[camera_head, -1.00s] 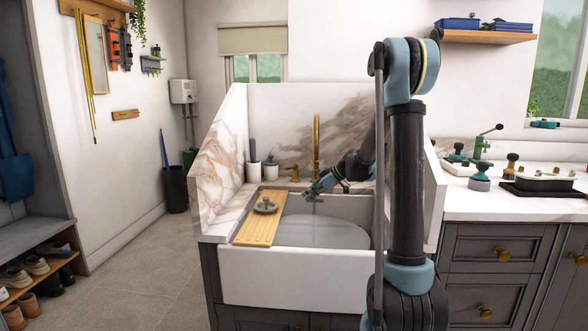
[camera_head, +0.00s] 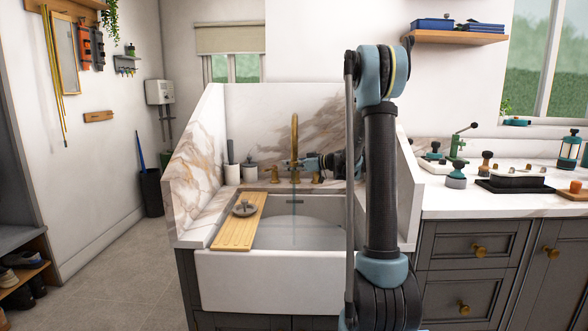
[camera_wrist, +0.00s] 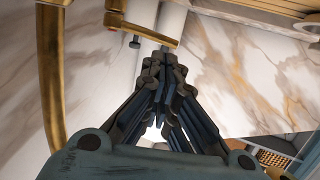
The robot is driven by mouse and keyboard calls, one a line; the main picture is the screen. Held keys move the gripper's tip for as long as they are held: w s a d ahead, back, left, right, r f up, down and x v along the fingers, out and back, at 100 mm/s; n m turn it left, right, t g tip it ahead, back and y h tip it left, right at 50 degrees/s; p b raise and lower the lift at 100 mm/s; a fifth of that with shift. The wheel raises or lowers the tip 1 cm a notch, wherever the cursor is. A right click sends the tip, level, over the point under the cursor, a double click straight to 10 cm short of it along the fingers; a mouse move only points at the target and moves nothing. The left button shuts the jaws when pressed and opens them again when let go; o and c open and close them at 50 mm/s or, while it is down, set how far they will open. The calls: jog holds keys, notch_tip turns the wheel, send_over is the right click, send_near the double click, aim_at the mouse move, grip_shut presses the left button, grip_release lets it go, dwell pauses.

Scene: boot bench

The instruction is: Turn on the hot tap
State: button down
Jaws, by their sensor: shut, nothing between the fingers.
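The brass tap (camera_head: 295,140) stands at the back of the white sink, with a brass handle on its left (camera_head: 275,175) and another on its right (camera_head: 316,178). I see no mark telling which is hot. A faint vertical streak, like running water, hangs below the spout. My gripper (camera_head: 287,163) reaches leftward across the tap, just above the left handle. In the wrist view, my gripper (camera_wrist: 165,65) is shut and empty. A brass lever (camera_wrist: 148,32) lies just beyond its fingertips; contact is unclear. The brass spout (camera_wrist: 50,80) curves close by on the left.
A wooden board (camera_head: 235,235) with a round metal strainer (camera_head: 244,209) spans the basin's left side. White pots (camera_head: 232,174) stand behind it. Marble panels enclose the sink's back and sides. The right counter (camera_head: 470,207) holds several tools. The basin front is clear.

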jog(key=x, duration=0.8)
